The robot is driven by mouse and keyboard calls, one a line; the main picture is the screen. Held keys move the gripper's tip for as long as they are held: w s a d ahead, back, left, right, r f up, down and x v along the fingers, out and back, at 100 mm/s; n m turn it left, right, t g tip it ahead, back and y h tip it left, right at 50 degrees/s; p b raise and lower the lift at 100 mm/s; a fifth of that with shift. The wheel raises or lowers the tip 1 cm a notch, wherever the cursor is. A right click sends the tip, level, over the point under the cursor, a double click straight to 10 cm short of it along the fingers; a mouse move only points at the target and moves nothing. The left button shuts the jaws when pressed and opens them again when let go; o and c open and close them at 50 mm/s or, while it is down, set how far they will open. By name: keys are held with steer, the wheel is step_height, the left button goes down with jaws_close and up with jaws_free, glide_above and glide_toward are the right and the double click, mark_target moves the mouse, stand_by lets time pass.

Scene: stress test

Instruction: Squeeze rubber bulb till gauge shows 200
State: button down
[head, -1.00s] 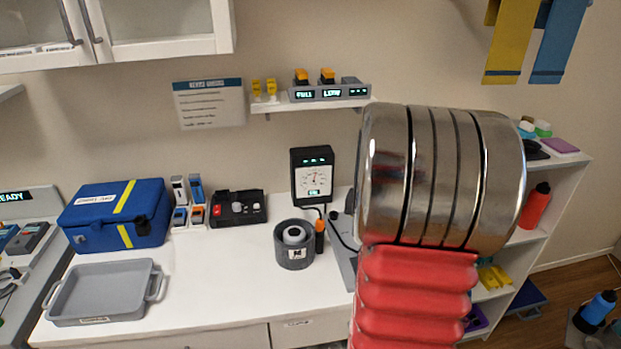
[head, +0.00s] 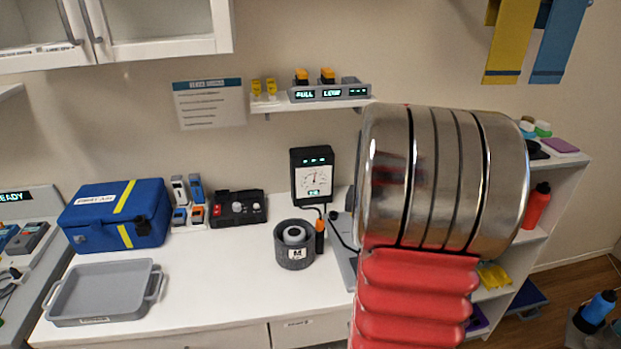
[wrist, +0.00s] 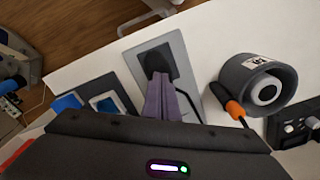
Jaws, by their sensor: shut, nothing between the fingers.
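The gauge (head: 313,177) stands upright at the back of the white counter in the head view. Its needle points about straight up, but its numbers are too small to read. A black thing, perhaps the rubber bulb (wrist: 160,58), sits on a grey plate (wrist: 176,42) in the wrist view. My gripper (wrist: 160,76) is shut and empty, its purple fingertips at the near edge of that black thing; I cannot tell whether they touch. In the head view my arm hides the gripper and the black thing. A dark cable shows beside the plate.
A grey cuff (head: 294,252) with a white label stands left of my arm, an orange-and-black tool (head: 320,236) beside it. A black control box (head: 238,208), a blue case (head: 118,213) and a grey tray (head: 152,290) are further left. The counter front between tray and cuff is clear.

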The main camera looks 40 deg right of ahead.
steer(key=shift+f, duration=0.95)
steer(key=shift+r, duration=1.1)
steer(key=shift+f, duration=0.1)
steer(key=shift+f, duration=1.05)
steer(key=shift+r, duration=1.15)
steer(key=shift+r, duration=0.1)
step_height(320, 180, up, 6)
steer(key=shift+f, duration=0.1)
